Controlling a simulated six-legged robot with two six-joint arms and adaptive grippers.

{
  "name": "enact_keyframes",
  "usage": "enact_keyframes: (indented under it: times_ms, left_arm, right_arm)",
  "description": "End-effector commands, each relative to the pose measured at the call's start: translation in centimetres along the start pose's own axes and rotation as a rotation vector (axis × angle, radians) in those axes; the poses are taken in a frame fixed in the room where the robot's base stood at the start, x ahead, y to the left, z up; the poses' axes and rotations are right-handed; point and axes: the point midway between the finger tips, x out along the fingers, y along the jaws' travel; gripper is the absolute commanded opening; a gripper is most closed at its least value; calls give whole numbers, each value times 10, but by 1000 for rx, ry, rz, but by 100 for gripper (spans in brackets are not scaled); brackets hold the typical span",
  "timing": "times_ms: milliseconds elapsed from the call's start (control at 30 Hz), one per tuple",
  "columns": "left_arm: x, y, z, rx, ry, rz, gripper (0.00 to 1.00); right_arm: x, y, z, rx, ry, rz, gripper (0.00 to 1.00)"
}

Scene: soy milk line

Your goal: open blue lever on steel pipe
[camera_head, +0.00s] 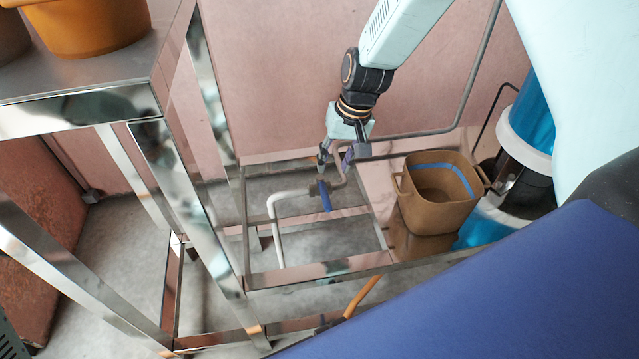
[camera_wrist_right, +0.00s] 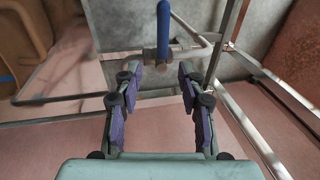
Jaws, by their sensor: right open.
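The blue lever (camera_head: 325,197) sits on a valve on the steel pipe (camera_head: 285,195) and hangs down in the head view. In the right wrist view the lever (camera_wrist_right: 163,24) points up, away from my gripper, and the pipe (camera_wrist_right: 192,52) crosses behind the fingertips. My right gripper (camera_head: 335,161) is open and empty, just above the valve and lever in the head view. In the right wrist view its two purple-padded fingers (camera_wrist_right: 159,76) stand apart, with the valve just beyond the tips. I see no contact with the lever. My left gripper is not in view.
A steel frame (camera_head: 320,271) surrounds the pipe. A brown bin (camera_head: 430,217) stands to its right, near a blue-and-white cylinder (camera_head: 527,130). A steel table (camera_head: 85,110) with an orange pot (camera_head: 90,25) is at the upper left. A pink wall (camera_head: 270,70) is behind.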

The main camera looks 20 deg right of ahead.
Motion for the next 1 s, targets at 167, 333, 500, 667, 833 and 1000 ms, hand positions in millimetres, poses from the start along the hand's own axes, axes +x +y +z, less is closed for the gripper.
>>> enact_keyframes:
  times_ms: [167, 333, 500, 667, 833, 1000]
  left_arm:
    - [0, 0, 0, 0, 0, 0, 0]
    - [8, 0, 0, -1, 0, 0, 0]
    - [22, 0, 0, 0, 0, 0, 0]
    - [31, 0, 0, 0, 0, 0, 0]
    - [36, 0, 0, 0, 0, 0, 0]
    - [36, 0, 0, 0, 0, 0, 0]
  right_arm:
    - [-1, 1, 18, 4, -70, -3, 40]
    - [14, 3, 24, 7, -82, -4, 40]
    - [43, 4, 26, 6, -79, -3, 40]
    - [64, 3, 27, 5, -79, -4, 40]
    - [75, 2, 26, 3, -78, -4, 40]
    - [76, 2, 24, 2, -78, -5, 40]
